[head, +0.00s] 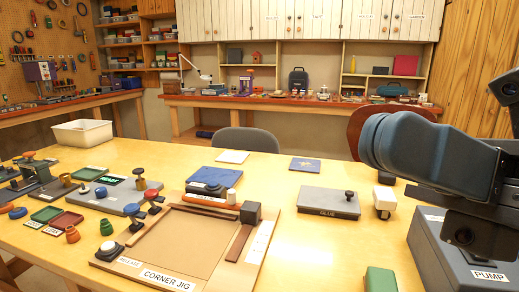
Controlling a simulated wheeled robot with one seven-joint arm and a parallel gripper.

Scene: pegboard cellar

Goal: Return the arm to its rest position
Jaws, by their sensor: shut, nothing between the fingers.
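My arm (410,148) shows at the right side of the head view as a thick blue-grey link with dark parts. It is raised above the right end of the table, in front of a grey box labelled PUMP (470,262). I cannot make out the fingers of my gripper in this view. The arm hides part of the pump box and the table's far right corner.
A yellow wooden table (325,245) fills the foreground. It carries a corner jig (180,250), a grey glue plate (328,203), a white-topped block (384,200) and a green block (380,279). A grey chair (248,140) and a brown chair (362,125) stand behind.

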